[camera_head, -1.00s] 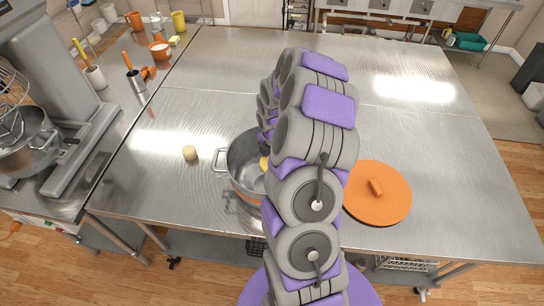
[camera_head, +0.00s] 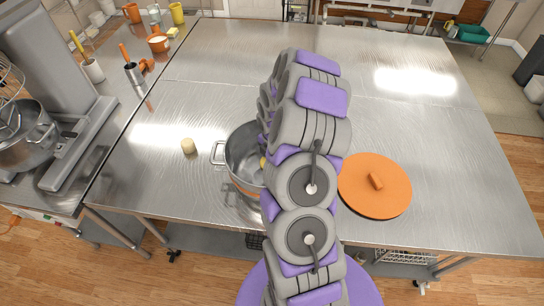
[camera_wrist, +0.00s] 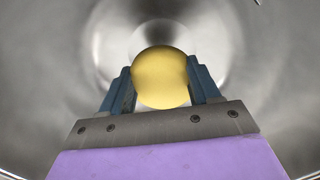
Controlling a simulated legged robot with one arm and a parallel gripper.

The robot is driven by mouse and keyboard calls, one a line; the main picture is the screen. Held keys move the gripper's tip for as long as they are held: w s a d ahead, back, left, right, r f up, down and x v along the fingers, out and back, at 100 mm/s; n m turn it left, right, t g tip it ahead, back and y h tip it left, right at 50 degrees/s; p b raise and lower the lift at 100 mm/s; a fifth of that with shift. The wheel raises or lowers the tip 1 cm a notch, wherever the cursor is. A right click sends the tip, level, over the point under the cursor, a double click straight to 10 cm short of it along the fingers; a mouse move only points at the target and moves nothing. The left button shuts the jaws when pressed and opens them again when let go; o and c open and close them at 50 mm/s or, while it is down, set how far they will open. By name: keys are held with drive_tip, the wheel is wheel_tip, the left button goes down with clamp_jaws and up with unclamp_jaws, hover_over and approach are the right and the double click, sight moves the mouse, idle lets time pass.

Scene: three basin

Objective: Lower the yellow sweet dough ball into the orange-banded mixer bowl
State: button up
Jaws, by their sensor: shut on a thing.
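The yellow dough ball (camera_wrist: 161,78) is between the two fingers of my gripper (camera_wrist: 163,88) in the wrist view, and the gripper is shut on it. The shiny metal inside of the mixer bowl fills the view around and beyond the ball. In the head view the orange-banded mixer bowl (camera_head: 240,150) stands on the steel table, with a side handle on its left. A small bit of the yellow ball (camera_head: 263,163) shows at the bowl's opening beside my arm. My arm hides the bowl's right part and my gripper there. I cannot tell whether the ball touches the bowl.
An orange round lid (camera_head: 374,193) lies right of my arm. A large stand mixer with a bowl (camera_head: 30,138) is at far left. The steel table (camera_head: 420,130) is clear at the back and right.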

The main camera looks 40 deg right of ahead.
drive_tip(key=shift+d+f, duration=0.1)
drive_tip(key=shift+f, duration=1.55)
drive_tip(key=shift+f+b, duration=0.7)
drive_tip(key=shift+f, duration=1.55)
idle(0.8)
drive_tip(key=o, duration=1.3)
drive_tip(key=shift+c, duration=0.2)
drive_tip(key=shift+r, duration=0.1)
wheel_tip(320, 180, up, 17)
drive_tip(key=shift+r, duration=0.1)
